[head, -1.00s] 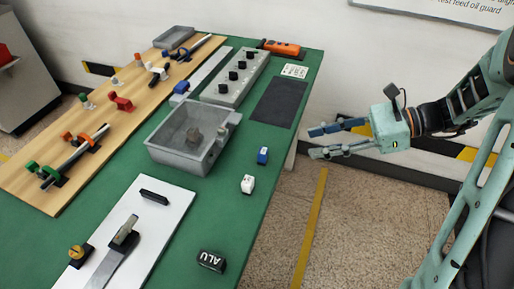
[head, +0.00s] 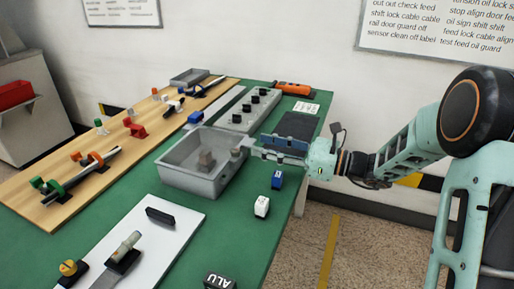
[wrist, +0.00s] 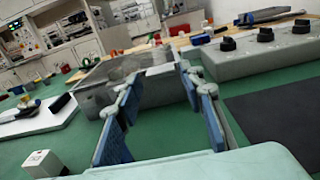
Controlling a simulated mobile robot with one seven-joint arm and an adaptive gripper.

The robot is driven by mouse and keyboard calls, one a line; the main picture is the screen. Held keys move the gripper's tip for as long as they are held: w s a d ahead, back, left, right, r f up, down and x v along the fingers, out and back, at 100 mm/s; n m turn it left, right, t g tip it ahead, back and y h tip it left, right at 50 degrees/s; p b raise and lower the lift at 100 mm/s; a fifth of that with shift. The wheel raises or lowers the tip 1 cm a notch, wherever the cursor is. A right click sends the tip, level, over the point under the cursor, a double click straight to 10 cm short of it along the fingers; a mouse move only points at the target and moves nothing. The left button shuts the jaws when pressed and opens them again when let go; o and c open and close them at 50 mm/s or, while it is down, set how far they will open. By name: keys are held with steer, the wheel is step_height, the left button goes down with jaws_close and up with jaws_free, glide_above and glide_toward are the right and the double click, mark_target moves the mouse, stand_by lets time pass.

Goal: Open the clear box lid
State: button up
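A small grey tab (head: 236,152) sits at the box's right edge. My gripper (head: 256,147) is level with that edge, its fingers pointing left at the tab. In the wrist view my gripper (wrist: 162,78) is open, its blue-padded fingers apart with the box's near edge (wrist: 160,70) ahead between the tips. I cannot tell whether either tip touches the box.
A grey panel with black knobs (head: 222,120) lies behind the box and a dark mat (head: 300,125) to its right. A blue block (head: 277,180) and a white block (head: 262,206) stand near the table's right edge. A white board (head: 185,215) lies in front.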

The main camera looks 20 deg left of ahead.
steer(key=shift+w+a, duration=0.1)
steer(key=shift+a, duration=1.25)
steer(key=shift+c, duration=0.6)
jaws_close()
